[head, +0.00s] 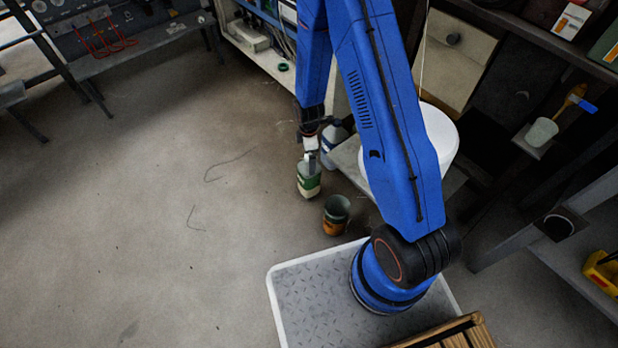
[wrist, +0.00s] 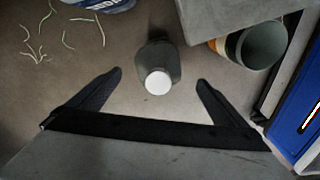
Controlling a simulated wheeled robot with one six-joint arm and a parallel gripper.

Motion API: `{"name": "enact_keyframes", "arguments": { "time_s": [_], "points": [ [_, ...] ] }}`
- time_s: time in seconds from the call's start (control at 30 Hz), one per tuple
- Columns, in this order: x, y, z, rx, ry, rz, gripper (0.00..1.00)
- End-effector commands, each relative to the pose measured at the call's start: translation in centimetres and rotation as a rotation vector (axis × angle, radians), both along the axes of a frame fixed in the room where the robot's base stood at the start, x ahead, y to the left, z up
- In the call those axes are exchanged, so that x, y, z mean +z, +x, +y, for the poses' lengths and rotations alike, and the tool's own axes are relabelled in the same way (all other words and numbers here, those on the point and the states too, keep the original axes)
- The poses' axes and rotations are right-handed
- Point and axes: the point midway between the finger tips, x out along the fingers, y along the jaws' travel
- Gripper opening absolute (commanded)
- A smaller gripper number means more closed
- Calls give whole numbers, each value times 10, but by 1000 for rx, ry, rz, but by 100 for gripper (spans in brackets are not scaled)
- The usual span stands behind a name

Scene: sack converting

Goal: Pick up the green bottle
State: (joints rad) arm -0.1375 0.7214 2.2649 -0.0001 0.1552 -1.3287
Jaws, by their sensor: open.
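The green bottle (head: 309,182) stands on the concrete floor, with a pale band on its side. In the wrist view the bottle (wrist: 160,55) is dark green with a round white cap and lies between and just beyond my fingertips. My gripper (head: 310,157) is above the bottle in the head view, reaching down, and hides part of its top. In the wrist view my gripper (wrist: 160,78) has its two black fingers spread wide, with nothing held. I cannot tell whether a finger touches the bottle.
A green and orange pot (head: 336,216) stands close by the bottle, nearer my base. A blue and white container (head: 333,140) stands behind. A large white bucket (head: 440,140) is on a low grey platform to the right. Open floor lies to the left.

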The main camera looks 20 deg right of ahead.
Motion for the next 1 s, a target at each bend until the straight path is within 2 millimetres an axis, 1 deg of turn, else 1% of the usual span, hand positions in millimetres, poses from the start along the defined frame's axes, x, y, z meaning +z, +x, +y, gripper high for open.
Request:
{"name": "enact_keyframes", "arguments": {
  "time_s": [0.03, 0.27, 0.5, 0.63, 0.8, 1.0],
  "points": [
    [-4, 0, 0, 0, 0, 1, 98],
    [-13, 0, -1, 0, 0, 2, 98],
    [-42, 2, -3, -1, -1, 2, 98],
    [-54, 2, -3, 0, 0, 1, 98],
    [-59, 3, -2, 0, 0, 0, 98],
    [-59, 3, -2, 0, 0, 0, 98]
  ]
}}
